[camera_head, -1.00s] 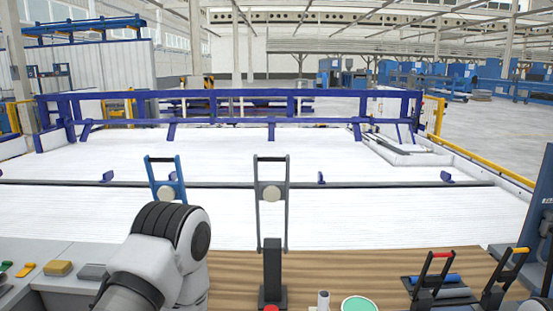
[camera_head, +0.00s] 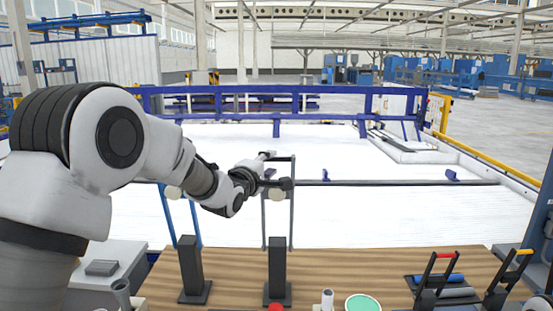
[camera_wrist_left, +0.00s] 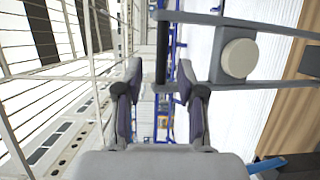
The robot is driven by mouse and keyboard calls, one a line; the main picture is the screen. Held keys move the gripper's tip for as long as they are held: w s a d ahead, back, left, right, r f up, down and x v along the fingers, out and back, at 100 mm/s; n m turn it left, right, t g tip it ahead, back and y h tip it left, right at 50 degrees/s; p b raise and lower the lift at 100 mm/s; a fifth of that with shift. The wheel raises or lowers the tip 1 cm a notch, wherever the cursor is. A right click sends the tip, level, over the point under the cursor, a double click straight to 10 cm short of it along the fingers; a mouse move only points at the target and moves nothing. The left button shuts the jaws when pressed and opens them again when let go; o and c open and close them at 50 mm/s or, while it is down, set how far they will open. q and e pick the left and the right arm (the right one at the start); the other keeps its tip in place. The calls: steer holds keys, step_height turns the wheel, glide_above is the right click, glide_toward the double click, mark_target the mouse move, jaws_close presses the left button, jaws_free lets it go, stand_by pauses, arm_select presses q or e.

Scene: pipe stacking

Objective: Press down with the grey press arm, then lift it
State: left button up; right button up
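The grey press arm (camera_head: 292,212) stands upright, with its two side bars, a round cream disc and a dark top handle. It also shows in the left wrist view (camera_wrist_left: 203,70), where its handle lies between my fingers. My left gripper (camera_head: 277,169) is at the top of the grey press arm, level with the handle. In the left wrist view my left gripper (camera_wrist_left: 162,72) is open, with gaps between the handle and both fingers. Part of the handle is hidden by the gripper in the head view. My right gripper is not in view.
A blue press arm (camera_head: 168,218) stands upright to the left, partly behind my left arm. Two black posts (camera_head: 190,270) (camera_head: 277,272) stand on the wooden table (camera_head: 350,270). Red-handled (camera_head: 432,272) and orange-handled (camera_head: 512,275) tools are at the right. A green disc (camera_head: 363,303) is at the front.

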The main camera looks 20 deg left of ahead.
mark_target(277, 160)
arm_select(q)
steer(key=w, duration=0.1)
steer(key=w+p, duration=0.1)
steer(key=w, duration=0.1)
steer(key=w+p, duration=0.1)
steer(key=w, duration=0.1)
steer(key=shift+w+d+f, duration=0.15)
steer(key=shift+w+d, duration=0.05)
steer(key=shift+d, duration=0.1)
steer(key=shift+s, duration=0.1)
jaws_close()
steer(key=shift+f, duration=0.1)
